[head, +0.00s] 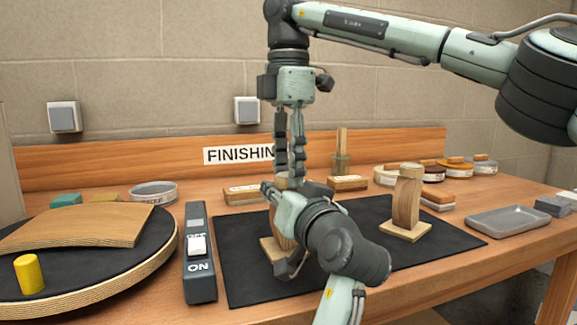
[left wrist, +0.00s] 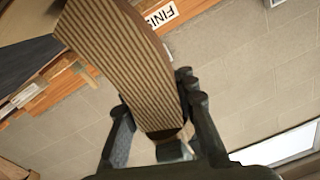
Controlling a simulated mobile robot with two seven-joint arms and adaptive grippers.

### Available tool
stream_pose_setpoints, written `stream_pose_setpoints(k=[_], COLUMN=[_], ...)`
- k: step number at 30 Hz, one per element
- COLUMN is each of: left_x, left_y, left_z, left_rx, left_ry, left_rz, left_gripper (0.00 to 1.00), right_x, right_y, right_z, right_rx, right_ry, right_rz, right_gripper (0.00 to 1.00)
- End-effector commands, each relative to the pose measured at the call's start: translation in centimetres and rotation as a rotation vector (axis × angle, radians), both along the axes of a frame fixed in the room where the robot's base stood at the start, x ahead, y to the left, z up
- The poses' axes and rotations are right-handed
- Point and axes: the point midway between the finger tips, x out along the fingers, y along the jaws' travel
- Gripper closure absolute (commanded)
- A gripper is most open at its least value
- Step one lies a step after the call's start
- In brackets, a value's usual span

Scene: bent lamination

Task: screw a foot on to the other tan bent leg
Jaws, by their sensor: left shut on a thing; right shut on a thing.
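One tan bent leg (head: 405,203) stands upright on a square tan base (head: 405,231) on the black mat, with a pale round foot (head: 411,167) on top. The other bent leg (left wrist: 120,50) is in my left gripper (head: 277,230), which is shut on it; in the left wrist view its striped edge runs between the fingers (left wrist: 158,100). In the head view this leg is mostly hidden behind my left gripper, above another square base (head: 271,250). My right gripper (head: 291,178) points straight down over its top, shut on a small tan foot, mostly hidden.
A switch box (head: 200,255) stands left of the black mat (head: 245,285). A round table (head: 120,262) at left carries a curved board (head: 80,230) and a yellow cylinder (head: 29,273). Blocks and tins line the back. A grey tray (head: 513,221) lies right. The mat's right front is clear.

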Motion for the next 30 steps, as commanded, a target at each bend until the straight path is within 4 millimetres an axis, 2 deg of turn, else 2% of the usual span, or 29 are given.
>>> stream_pose_setpoints(k=[3, 13, 22, 26, 27, 30], left_x=[0.06, 0.07, 0.09, 0.11, 0.11, 0.11], left_y=[0.06, 0.07, 0.0, 0.0, 0.0, -0.01], left_z=[-0.25, -0.25, -0.24, -0.22, -0.21, -0.19], left_rx=[0.001, 0.002, 0.002, 0.002, 0.003, 0.003], left_ry=[0.006, 0.007, 0.005, 0.005, 0.004, 0.004], left_rz=[0.002, 0.002, 0.0, 0.0, 0.0, 0.0], left_gripper=[1.0, 1.0, 1.0, 1.0, 1.0, 1.0], right_x=[-0.01, -0.12, -0.25, -0.37, -0.39, -0.37], right_y=[0.0, 0.23, 0.25, 0.4, 0.42, 0.43], right_z=[0.11, 0.07, -0.22, -0.41, -0.42, -0.45], right_rx=[-0.001, -0.009, -0.017, -0.017, -0.017, -0.017], right_ry=[0.0, -0.002, 0.003, 0.013, 0.013, 0.013], right_rz=[-0.27, -0.863, -1.1, -1.088, -1.087, -1.086], right_gripper=[0.77, 0.77, 0.76, 0.76, 0.59, 0.46])
